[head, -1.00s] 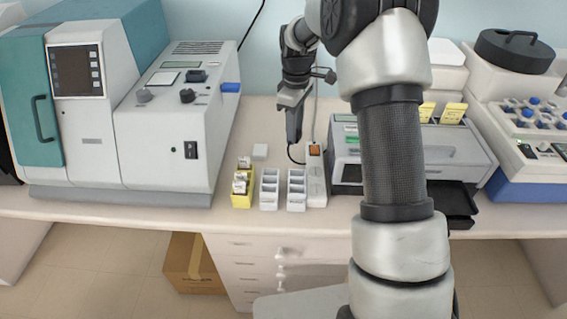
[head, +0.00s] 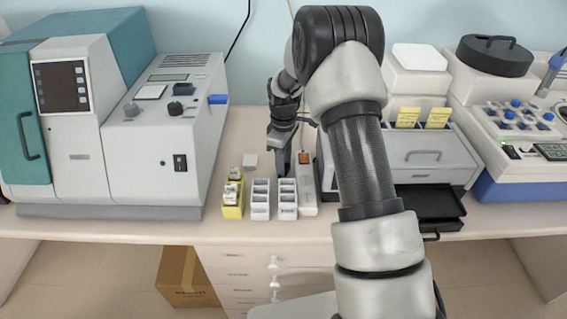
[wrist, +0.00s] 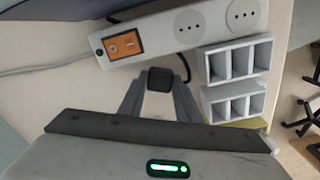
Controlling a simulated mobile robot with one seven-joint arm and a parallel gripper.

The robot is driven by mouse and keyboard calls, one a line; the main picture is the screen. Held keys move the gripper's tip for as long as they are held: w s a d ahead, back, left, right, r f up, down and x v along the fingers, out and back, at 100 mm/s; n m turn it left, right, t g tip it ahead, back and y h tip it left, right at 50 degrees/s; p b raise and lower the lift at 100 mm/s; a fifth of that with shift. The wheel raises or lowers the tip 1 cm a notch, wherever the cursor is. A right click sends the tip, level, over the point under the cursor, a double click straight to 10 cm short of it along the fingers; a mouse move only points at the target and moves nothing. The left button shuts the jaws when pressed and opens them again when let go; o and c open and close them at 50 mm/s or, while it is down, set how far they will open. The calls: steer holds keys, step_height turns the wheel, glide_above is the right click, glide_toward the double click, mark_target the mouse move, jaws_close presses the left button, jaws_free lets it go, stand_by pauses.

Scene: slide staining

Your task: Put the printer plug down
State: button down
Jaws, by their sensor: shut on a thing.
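The printer plug (wrist: 160,79) is a small black block in the wrist view, with a dark cord beside it. My gripper (wrist: 158,85) is shut on it, one grey finger on each side. In the head view my gripper (head: 284,172) points down at the counter, just left of the white power strip (head: 307,198) and behind the white slide racks. The plug is apart from the strip's sockets. It cannot be made out in the head view, and I cannot tell whether it touches the counter. The strip, with its orange switch, also shows in the wrist view (wrist: 152,43).
Two white racks (head: 260,200) (head: 287,201) and a yellow rack (head: 232,205) stand near the counter's front edge. A large teal-and-white machine (head: 150,140) stands left; the grey printer (head: 432,150) stands right.

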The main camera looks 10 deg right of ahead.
steer(key=shift+f, duration=0.1)
steer(key=shift+f+b, duration=0.5)
steer(key=c, duration=1.3)
jaws_free()
